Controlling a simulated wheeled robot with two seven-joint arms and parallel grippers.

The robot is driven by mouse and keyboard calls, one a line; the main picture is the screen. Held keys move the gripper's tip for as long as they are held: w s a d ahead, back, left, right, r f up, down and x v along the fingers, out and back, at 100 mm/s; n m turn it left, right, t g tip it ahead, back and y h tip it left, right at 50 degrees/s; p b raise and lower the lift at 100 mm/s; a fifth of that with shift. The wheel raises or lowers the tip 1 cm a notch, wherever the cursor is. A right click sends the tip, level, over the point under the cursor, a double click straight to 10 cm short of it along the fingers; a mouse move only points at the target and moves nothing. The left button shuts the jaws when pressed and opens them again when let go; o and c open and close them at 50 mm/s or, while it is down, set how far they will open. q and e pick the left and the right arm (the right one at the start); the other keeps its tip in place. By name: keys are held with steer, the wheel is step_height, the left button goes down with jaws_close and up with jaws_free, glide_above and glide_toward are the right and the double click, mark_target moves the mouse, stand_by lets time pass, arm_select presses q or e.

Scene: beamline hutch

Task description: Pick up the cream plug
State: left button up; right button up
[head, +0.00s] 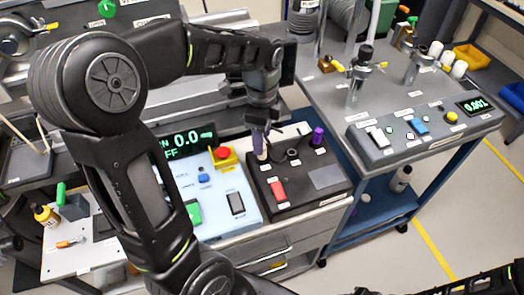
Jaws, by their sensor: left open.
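The cream plug (262,153) stands upright at the back left of a black panel (325,178). Only its lower part shows; its top is hidden by my gripper. My left gripper (261,132) points down right over the plug, its fingers at the plug's upper end. It is open, and I cannot tell whether a finger touches the plug. Part of my right arm shows at the bottom right corner, but its gripper is out of view.
A purple plug (318,136) and a dark round socket (293,154) are right of the cream plug. A red switch (278,190) lies in front. A light blue panel with a red emergency button (223,153) is at the left. A grey bench (400,95) stands at the right.

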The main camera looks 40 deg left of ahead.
arm_select(q)
step_height(320, 180, down, 5)
steer(key=shift+w+a+f+p, duration=0.1)
steer(key=shift+p, duration=0.3)
steer(key=shift+c, duration=0.4)
jaws_close()
stand_by(0.3)
stand_by(0.3)
